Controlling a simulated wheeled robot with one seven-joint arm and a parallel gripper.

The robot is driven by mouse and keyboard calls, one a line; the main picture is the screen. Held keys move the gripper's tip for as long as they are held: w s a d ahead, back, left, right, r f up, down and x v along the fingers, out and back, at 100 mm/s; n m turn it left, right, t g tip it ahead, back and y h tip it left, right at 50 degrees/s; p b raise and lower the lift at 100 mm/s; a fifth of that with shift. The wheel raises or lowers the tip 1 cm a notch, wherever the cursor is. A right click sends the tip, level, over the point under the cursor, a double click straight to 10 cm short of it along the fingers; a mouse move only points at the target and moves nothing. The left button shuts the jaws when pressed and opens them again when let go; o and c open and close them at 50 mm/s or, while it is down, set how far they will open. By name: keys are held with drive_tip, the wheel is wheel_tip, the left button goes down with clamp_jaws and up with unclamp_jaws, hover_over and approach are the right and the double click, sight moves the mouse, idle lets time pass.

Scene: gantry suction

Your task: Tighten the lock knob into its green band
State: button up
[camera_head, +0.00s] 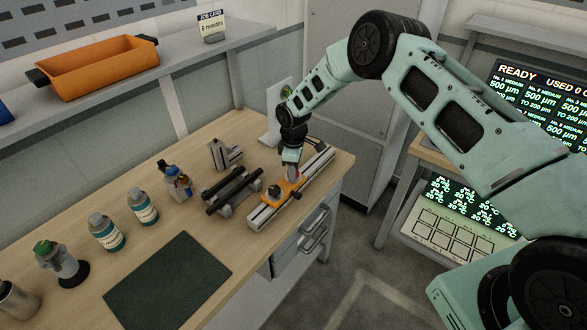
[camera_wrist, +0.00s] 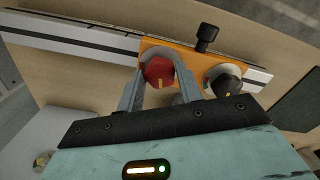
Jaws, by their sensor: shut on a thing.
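An orange carriage (camera_head: 283,192) sits on a pale metal rail on the bench; the carriage also fills the upper middle of the wrist view (camera_wrist: 190,55). A red round knob with a yellow pointer mark (camera_wrist: 159,72) stands on the carriage. My gripper (camera_wrist: 160,70) has one grey finger on each side of the red knob and is shut on it. To its right is a black knob with a pale mark (camera_wrist: 228,82). A black lever-like knob (camera_wrist: 207,36) sticks out at the carriage's edge. I cannot make out a green band around the red knob; the fingers partly hide its base.
The rail (camera_head: 316,168) runs along the bench's right edge. Dark parallel bars (camera_head: 232,190) lie just left of it. Several bottles (camera_head: 142,207) and a dark mat (camera_head: 168,280) are farther left. A shelf with an orange bin (camera_head: 98,70) is behind.

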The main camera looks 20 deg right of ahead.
drive_tip(key=shift+f, duration=0.1)
drive_tip(key=m+b, duration=0.2)
drive_tip(key=b, duration=0.1)
drive_tip(key=shift+f+m+b, duration=0.1)
drive_tip(key=shift+m+b, duration=1.8)
drive_tip(key=shift+m, duration=0.2)
drive_tip(key=shift+r, duration=0.2)
drive_tip(key=o, duration=1)
drive_tip(key=shift+r, duration=0.1)
wheel_tip(320, 180, up, 17)
drive_tip(key=b, duration=0.5)
drive_tip(key=shift+r, duration=0.15)
